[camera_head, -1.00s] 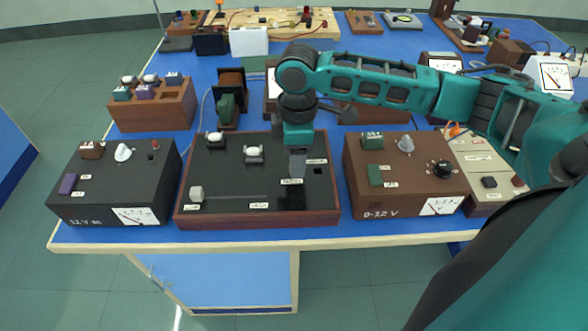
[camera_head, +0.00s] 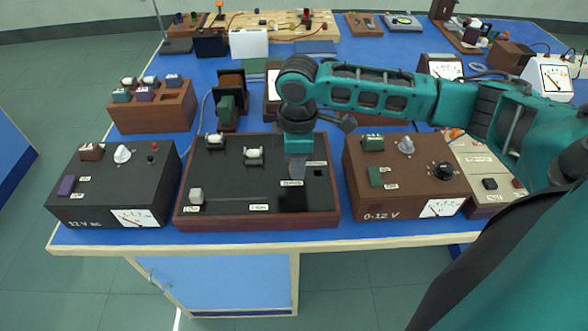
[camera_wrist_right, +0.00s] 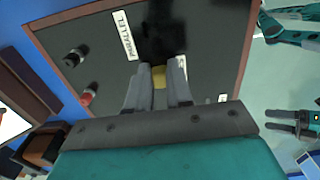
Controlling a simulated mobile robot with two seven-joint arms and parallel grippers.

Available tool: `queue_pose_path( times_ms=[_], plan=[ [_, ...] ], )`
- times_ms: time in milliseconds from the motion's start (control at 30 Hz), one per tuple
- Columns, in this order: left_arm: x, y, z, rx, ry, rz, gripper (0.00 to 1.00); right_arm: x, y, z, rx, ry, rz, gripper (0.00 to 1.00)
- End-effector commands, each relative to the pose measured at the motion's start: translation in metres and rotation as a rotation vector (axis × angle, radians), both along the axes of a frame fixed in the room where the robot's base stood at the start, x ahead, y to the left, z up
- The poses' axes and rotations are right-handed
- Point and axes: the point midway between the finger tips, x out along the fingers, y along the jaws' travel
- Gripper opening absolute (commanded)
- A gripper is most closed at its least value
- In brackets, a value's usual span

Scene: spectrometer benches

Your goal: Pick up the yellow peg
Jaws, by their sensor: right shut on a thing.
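The yellow peg (camera_wrist_right: 159,77) shows as a small yellow patch between the fingertips of my right gripper in the right wrist view. My right gripper (camera_head: 297,176) is shut on it, pointing down over the right part of the black panel (camera_head: 228,178) with a wooden frame. The fingers hide most of the peg. In the head view the peg cannot be made out. I cannot tell whether its lower end is still in the panel. My left gripper is not in the head view.
A black 12 V box (camera_head: 110,188) stands left of the panel and a brown 0-12 V box (camera_head: 400,185) close on its right. White-topped pegs (camera_head: 254,155) stand on the panel. A brown block with several pegs (camera_head: 152,105) is behind left. The table's front edge is clear.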

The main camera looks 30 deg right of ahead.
Motion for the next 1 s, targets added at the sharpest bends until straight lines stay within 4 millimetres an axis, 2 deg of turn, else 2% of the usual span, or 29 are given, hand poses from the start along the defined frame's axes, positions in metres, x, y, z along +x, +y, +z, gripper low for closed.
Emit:
queue_pose_path(
  times_ms=[267, 433, 567, 800, 1000],
  plan=[
    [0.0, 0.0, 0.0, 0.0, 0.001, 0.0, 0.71, 0.0, 0.0, 0.002, 0.0, -0.001, 0.0, 0.0],
    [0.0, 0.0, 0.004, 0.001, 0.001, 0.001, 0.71, 0.001, 0.0, 0.02, 0.001, -0.004, 0.0, 0.0],
    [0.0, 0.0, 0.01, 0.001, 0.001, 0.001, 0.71, 0.001, 0.0, 0.051, 0.001, -0.006, -0.001, 0.0],
    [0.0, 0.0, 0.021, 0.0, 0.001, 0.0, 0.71, 0.001, 0.0, 0.122, 0.002, -0.007, 0.0, 0.0],
    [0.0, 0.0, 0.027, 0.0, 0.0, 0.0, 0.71, 0.001, 0.0, 0.169, 0.001, -0.004, 0.0, 0.0]
  ],
)
